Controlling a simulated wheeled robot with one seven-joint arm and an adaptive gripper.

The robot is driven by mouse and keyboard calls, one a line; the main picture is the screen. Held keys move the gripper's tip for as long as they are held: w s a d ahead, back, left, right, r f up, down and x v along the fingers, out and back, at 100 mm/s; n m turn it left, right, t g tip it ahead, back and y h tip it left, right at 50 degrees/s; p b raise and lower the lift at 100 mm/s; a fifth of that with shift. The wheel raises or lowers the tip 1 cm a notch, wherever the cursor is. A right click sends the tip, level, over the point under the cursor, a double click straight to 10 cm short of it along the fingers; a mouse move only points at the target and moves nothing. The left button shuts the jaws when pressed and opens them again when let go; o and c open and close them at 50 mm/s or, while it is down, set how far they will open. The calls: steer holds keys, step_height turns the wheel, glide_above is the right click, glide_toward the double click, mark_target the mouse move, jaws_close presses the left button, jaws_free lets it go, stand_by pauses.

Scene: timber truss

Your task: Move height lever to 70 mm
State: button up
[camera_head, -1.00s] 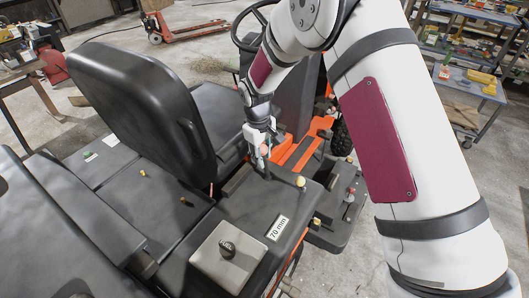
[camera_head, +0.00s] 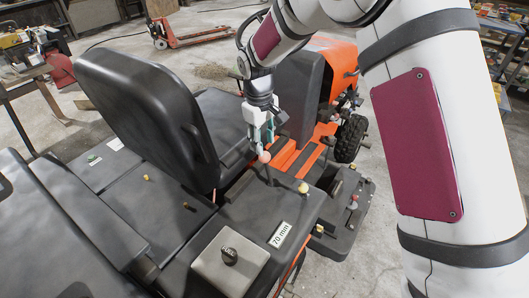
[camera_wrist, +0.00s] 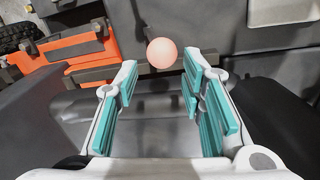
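A lever with a round pink knob (camera_head: 264,157) stands on the dark side console, right of the seat. The pink knob also shows in the wrist view (camera_wrist: 162,53), around the gap between my fingertips. A white "70 mm" label (camera_head: 280,234) is on the console in front of the lever, nearer the camera. My gripper (camera_head: 262,145) is just above and behind the knob. In the wrist view my gripper (camera_wrist: 160,72) is open, with teal pads apart and nothing clamped. I cannot tell whether a finger touches the knob.
A yellow knob (camera_head: 303,187) stands right of the lever. The black seat (camera_head: 145,115) rises on the left. Orange bodywork (camera_head: 345,60) and a wheel (camera_head: 350,138) lie beyond.

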steer(key=shift+s+a+r, duration=0.1)
steer(key=shift+r, duration=1.3)
steer(key=s+d+r+m+t+p, duration=0.1)
steer(key=s+d+r+m, duration=0.1)
steer(key=s+d+r, duration=0.6)
steer(key=s+d+r+m+t+p, duration=0.1)
steer(key=s+d+r+m, duration=0.1)
steer(key=s+d+r, duration=0.6)
steer(key=s+d+r+m+p, duration=0.1)
steer(key=s+d+r+m, duration=0.1)
steer(key=s, duration=0.8)
steer(key=s+d+r+m+t+p, duration=0.1)
steer(key=s+d+r+m, duration=0.1)
steer(key=s, duration=0.8)
steer(key=shift+s+r+m+y, duration=0.15)
steer(key=shift+r+m+y, duration=0.25)
steer(key=shift+r+m, duration=0.15)
steer(key=shift+r, duration=0.1)
